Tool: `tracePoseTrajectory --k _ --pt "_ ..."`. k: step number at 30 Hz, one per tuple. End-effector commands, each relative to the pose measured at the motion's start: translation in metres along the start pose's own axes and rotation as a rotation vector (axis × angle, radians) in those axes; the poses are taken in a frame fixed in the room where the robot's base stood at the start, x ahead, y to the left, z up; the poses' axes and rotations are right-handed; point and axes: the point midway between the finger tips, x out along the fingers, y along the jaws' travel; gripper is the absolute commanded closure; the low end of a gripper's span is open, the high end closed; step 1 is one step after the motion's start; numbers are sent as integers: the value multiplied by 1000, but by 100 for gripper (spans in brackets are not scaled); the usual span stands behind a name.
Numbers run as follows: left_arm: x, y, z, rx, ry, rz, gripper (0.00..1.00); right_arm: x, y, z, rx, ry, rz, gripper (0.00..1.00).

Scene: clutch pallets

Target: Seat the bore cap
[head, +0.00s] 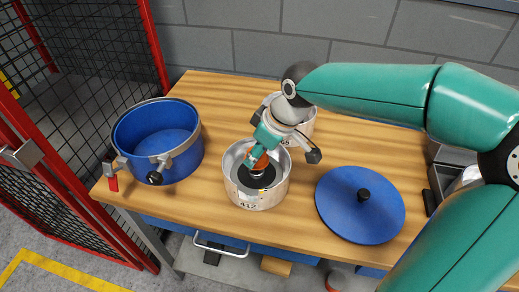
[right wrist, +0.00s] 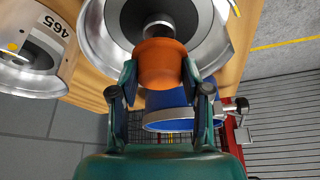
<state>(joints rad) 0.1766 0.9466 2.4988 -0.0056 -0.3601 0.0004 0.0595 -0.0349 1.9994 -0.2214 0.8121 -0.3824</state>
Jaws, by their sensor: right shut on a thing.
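The orange bore cap (right wrist: 160,62) is between the fingertips of my right gripper (right wrist: 161,82), which is shut on it. In the head view my right gripper (head: 258,160) reaches down into the silver round housing marked 412 (head: 256,201), and a bit of orange shows between its fingers. In the right wrist view the cap overlaps a dark round hub (right wrist: 158,24) in the middle of the silver housing (right wrist: 112,22). I cannot tell whether the cap touches the hub. My left gripper is not in view.
A second silver housing, marked 465 (right wrist: 30,55), stands behind, partly hidden by my arm. A blue pot-like vessel with clamps (head: 158,147) stands at the left of the wooden table (head: 222,92). A blue lid with a black knob (head: 360,211) lies at the right. Red-framed mesh fencing borders the left.

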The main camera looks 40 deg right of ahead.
Motion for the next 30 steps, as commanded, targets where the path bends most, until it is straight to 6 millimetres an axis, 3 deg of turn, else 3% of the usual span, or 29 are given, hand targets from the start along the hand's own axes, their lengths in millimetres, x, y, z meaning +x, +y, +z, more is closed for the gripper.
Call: tracePoseTrajectory --k 30 --pt "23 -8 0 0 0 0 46 25 0 10 0 -1 0 71"
